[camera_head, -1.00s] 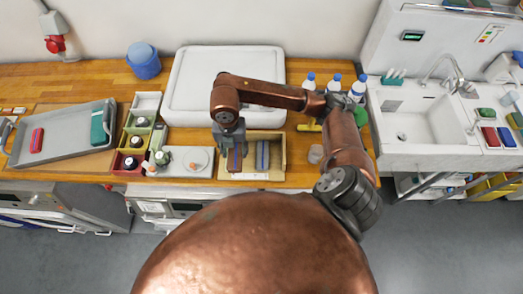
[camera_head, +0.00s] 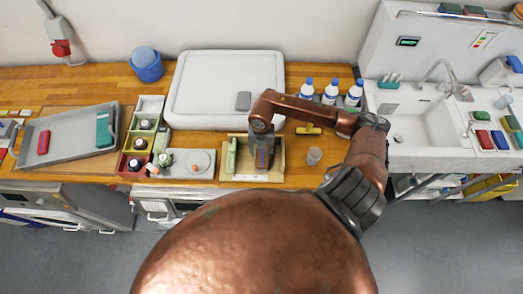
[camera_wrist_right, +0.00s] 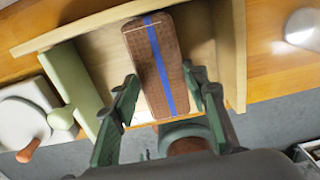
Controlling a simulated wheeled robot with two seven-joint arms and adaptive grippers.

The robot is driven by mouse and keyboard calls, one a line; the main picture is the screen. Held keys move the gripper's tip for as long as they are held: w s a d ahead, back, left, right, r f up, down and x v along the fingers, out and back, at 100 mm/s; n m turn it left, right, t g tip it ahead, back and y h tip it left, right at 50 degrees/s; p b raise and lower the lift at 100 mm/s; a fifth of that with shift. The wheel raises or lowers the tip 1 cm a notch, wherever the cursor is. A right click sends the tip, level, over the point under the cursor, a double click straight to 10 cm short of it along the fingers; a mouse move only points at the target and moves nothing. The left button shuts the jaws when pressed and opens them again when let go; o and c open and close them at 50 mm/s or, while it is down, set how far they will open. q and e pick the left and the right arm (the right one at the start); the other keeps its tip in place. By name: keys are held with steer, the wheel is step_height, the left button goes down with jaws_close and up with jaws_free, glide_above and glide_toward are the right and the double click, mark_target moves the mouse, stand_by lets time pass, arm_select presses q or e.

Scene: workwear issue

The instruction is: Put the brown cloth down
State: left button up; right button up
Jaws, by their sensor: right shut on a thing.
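The brown cloth (camera_wrist_right: 155,62), a folded strip with a blue band along it, is between the fingers of my right gripper (camera_wrist_right: 160,98) in the right wrist view. My right gripper (camera_head: 262,150) is shut on it, over the right part of a shallow open box (camera_head: 258,178) in the head view. The cloth shows there below the fingers (camera_head: 262,160). I cannot tell whether it touches the box floor. A pale green piece (camera_head: 232,155) stands at the left inside the box; it also shows in the right wrist view (camera_wrist_right: 72,88). My left gripper is not in view.
A white board with a round plate (camera_head: 200,160) and green and red bins (camera_head: 135,162) stand left of the box. A clear cup (camera_head: 313,157) is to its right. A large white lid (camera_head: 200,90) holding a grey block (camera_head: 243,101) lies behind.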

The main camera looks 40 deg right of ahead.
steer(key=shift+f, duration=0.45)
steer(key=shift+f, duration=0.15)
steer(key=o, duration=1.2)
steer(key=shift+c, duration=0.2)
